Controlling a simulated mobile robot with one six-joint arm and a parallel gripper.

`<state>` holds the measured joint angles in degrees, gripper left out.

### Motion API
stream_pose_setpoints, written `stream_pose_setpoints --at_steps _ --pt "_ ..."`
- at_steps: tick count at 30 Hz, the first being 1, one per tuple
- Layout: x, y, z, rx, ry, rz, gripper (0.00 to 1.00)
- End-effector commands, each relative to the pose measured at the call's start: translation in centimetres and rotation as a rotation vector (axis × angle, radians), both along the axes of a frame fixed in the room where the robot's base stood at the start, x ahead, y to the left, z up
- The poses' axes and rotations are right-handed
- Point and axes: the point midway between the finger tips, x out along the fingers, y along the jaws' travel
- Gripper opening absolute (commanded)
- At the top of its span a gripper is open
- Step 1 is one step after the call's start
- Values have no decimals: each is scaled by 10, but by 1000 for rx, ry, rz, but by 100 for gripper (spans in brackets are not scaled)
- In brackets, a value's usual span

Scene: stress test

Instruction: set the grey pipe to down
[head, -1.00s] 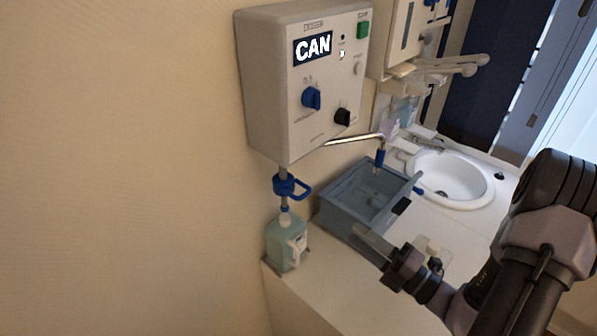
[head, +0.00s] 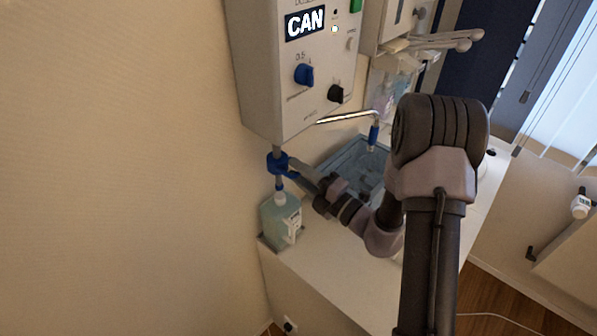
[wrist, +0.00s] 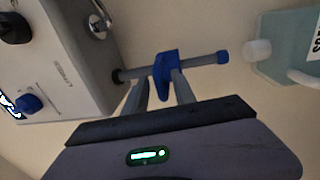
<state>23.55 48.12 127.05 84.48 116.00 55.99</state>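The grey pipe (head: 277,152) hangs below the wall box and points down toward the bottle. In the wrist view the grey pipe (wrist: 202,61) runs from the box to a blue tip, apart from the bottle's white neck. A blue handle (head: 278,164) sits around the pipe; it also shows in the wrist view (wrist: 164,74). My gripper (head: 298,172) is at the handle from the right. In the wrist view my gripper's fingers (wrist: 160,84) stand apart, one on each side of the handle. Firm contact is not clear.
The wall box (head: 292,75) shows CAN and has a blue knob (head: 304,74) and a black knob (head: 336,93). A green bottle (head: 281,222) stands below the pipe. A grey-blue basin (head: 352,160) and a metal spout (head: 345,117) are to the right, partly behind my arm.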

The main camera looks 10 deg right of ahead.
Motion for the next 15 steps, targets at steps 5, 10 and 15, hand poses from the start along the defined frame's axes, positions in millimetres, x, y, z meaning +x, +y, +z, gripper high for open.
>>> stream_pose_setpoints --at_steps 5,10,15 --pt "0 0 0 0 0 0 32" --pt "0 0 0 -1 -1 0 1" --pt "0 0 0 -1 -1 0 0"
